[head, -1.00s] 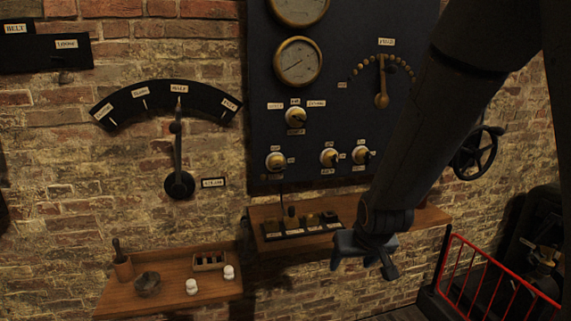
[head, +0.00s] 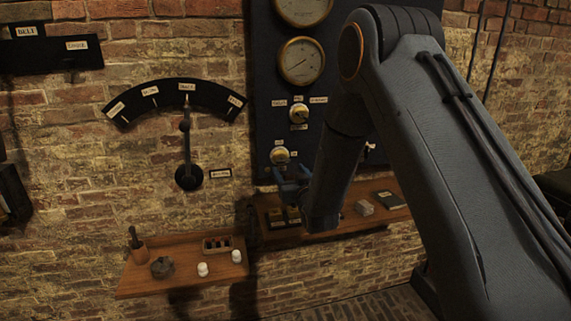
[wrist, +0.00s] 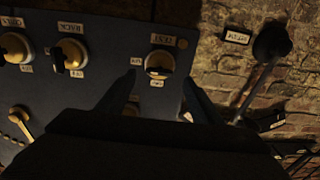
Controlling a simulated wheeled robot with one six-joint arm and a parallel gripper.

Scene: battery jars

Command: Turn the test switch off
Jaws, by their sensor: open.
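The test switch (head: 279,156) is a round pale knob with a dark handle, at the lower left of the dark panel. In the wrist view the test switch (wrist: 159,64) lies beyond and between my fingertips, under an upside-down label that seems to read TEST. Small labels sit around it; which one its handle points to is unclear. My gripper (head: 288,184) is just below and in front of the switch in the head view. In the wrist view my gripper (wrist: 160,77) is open and empty, its two dark fingers apart. Contact with the knob is not visible.
Two similar knobs (wrist: 68,55) sit beside it in the wrist view. A steam lever (head: 187,150) hangs on the brick wall to the left. A wooden shelf (head: 335,229) with small items juts out below the panel. My arm hides the panel's right part.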

